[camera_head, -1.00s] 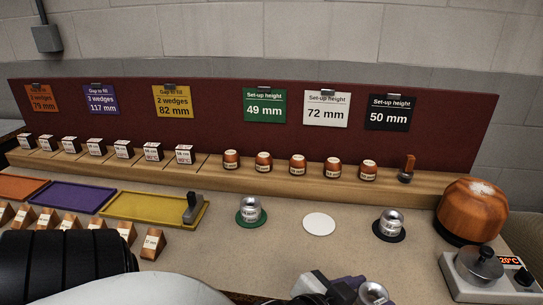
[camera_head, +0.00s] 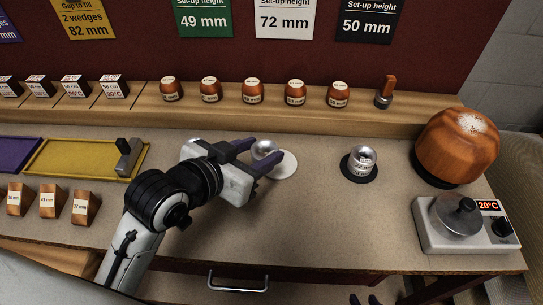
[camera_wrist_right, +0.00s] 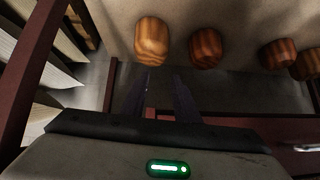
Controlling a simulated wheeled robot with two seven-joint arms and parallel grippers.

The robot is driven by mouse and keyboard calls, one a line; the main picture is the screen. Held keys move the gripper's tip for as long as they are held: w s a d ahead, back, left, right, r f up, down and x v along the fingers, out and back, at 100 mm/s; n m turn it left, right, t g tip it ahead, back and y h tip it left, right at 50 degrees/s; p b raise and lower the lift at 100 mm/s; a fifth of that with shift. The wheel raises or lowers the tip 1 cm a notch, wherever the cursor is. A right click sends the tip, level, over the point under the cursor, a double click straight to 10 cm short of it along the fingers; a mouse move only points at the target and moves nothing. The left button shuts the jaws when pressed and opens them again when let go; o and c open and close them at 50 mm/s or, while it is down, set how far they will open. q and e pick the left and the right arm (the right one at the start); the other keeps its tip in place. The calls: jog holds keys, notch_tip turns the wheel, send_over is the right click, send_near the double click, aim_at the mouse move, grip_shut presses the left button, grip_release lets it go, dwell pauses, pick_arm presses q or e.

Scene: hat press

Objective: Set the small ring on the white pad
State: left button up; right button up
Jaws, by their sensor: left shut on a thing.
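In the head view the white pad (camera_head: 287,168) lies on the bench, partly covered by my left gripper. My left gripper (camera_head: 262,158) is shut on a small shiny metal ring (camera_head: 264,147). The ring appears over the pad's far left edge; I cannot tell whether it touches the pad. The black pad (camera_head: 371,178) to the right carries another metal ring (camera_head: 362,158). The green pad is hidden behind my left arm. My right gripper (camera_wrist_right: 158,90) shows in the right wrist view, its fingers apart with nothing between them.
Several small wooden pieces stand on the back ledge (camera_head: 225,119). A large wooden dome (camera_head: 457,147) and a hotplate box (camera_head: 465,235) stand at the right. The yellow tray (camera_head: 75,160) and wooden wedges (camera_head: 48,201) are at the left. Bench between white and black pads is clear.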

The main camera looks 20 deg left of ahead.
aim_at(277, 150)
pick_arm(q)
jog(key=w+d+r+m+h, duration=0.1)
jog(key=w+d+r+m+g+h, duration=0.1)
jog(key=d+m, duration=0.1)
jog(key=shift+w+h, duration=0.1)
jog(key=shift+h, duration=0.2)
jog(key=shift+w+a+r+m+g+h+p, duration=0.2)
jog(key=shift+w+r+m+g+h+p, duration=0.1)
jog(key=shift+w+m+g+h, duration=0.15)
jog(key=shift+w+a+r+m+g+h+p, duration=0.15)
jog(key=shift+w+r+m+g+h, duration=0.2)
jog(key=shift+w+m+h, duration=0.15)
jog(key=f, duration=0.6)
jog(key=a+f+b, duration=0.1)
jog(key=f, duration=0.2)
jog(key=shift+w+f, duration=0.3)
jog(key=shift+f, duration=0.15)
jog(key=o, duration=1.2)
jog(key=shift+c, duration=0.2)
